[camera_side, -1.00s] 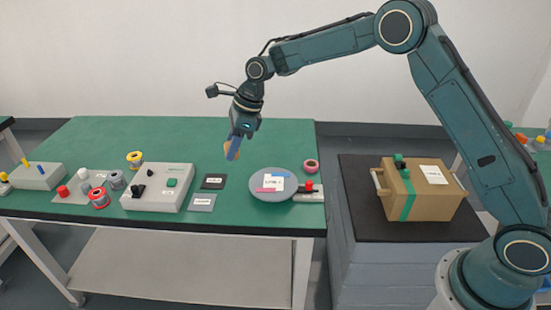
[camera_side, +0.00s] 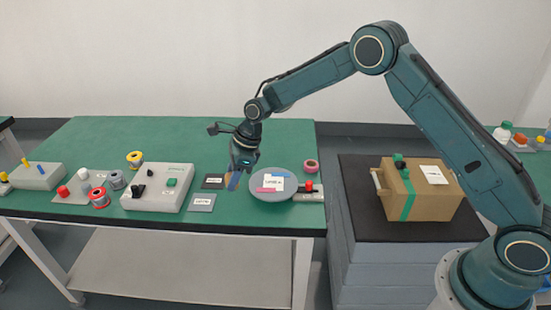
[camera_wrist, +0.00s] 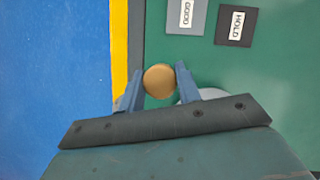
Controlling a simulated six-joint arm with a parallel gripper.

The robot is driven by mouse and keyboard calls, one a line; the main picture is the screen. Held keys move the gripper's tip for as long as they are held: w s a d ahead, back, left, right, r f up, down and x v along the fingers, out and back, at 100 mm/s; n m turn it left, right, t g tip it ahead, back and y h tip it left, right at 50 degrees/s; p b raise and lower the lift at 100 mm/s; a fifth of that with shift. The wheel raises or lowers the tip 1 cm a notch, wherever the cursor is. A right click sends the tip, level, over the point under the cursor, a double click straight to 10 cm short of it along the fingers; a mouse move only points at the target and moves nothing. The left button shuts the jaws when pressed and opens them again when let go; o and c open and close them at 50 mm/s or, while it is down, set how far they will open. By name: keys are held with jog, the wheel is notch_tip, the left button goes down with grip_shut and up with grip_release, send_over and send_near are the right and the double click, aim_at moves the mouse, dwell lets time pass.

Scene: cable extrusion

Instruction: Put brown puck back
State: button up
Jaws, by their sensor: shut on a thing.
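The brown puck (camera_wrist: 159,81) is round and tan. In the wrist view it sits between the two blue fingers of my gripper (camera_wrist: 158,87), which is shut on it. In the side view my gripper (camera_side: 235,182) points down, and the puck (camera_side: 228,180) shows partly behind a finger. It is between the dark HOLD card (camera_side: 213,181) and the grey round plate (camera_side: 259,187). I cannot tell whether the puck touches the table. The HOLD card (camera_wrist: 236,25) and grey GOOD card (camera_wrist: 186,14) also show in the wrist view.
The round plate bears a white label and a pink strip, with a red-knobbed block (camera_side: 309,195) beside it. A pink ring (camera_side: 311,166) lies behind. A control box (camera_side: 158,187) and several spools stand left. The green table's (camera_side: 230,146) back is clear.

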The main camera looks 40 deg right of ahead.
aim_at(232, 213)
jog(key=shift+f, duration=5)
jog(key=shift+f, duration=0.1)
jog(key=o, duration=0.9)
jog(key=shift+v, duration=6.1)
